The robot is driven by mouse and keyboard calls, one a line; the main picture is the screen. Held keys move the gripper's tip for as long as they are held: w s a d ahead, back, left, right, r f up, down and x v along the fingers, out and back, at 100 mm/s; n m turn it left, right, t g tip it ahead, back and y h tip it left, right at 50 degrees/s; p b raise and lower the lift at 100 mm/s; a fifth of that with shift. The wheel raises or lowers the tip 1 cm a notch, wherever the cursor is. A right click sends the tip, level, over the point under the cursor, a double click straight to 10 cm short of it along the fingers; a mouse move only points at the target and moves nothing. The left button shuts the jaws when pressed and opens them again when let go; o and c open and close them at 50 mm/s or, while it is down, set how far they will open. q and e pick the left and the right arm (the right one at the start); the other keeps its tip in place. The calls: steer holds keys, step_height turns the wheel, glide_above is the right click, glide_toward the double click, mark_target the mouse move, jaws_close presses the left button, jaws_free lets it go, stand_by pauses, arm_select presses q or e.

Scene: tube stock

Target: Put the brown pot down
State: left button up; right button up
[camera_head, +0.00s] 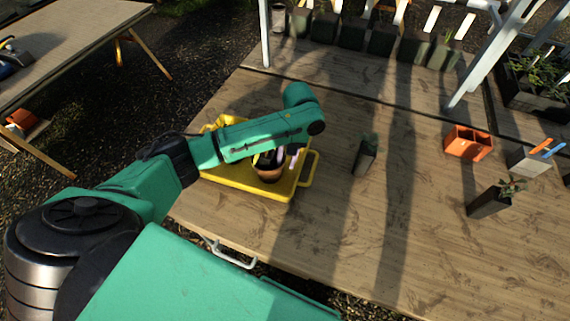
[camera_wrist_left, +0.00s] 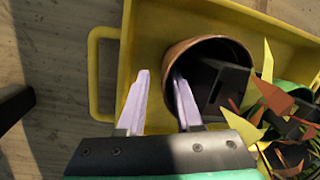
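The brown pot (camera_head: 268,174) sits in the yellow tray (camera_head: 232,176) on the wooden table, under my left forearm. In the left wrist view the brown pot (camera_wrist_left: 204,46) shows its round mouth, with a dark square-edged thing inside. My left gripper (camera_wrist_left: 160,88) has its two pale fingers apart, one inside the pot's mouth and one outside its wall. A gap shows between the outer finger and the wall. In the head view the left gripper (camera_head: 287,158) is partly hidden by my arm. My right gripper is not in view.
A plant with orange and yellow leaves (camera_wrist_left: 268,103) is beside the pot in the tray. A dark pot (camera_head: 364,158), an orange container (camera_head: 467,143), a grey box (camera_head: 530,160) and a tilted-looking potted plant (camera_head: 488,203) stand to the right. The front middle of the table is clear.

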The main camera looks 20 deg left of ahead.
arm_select(q)
step_height(320, 180, up, 10)
steer(key=w+d, duration=0.1)
steer(key=shift+w+p, duration=0.2)
steer(key=shift+p, duration=0.1)
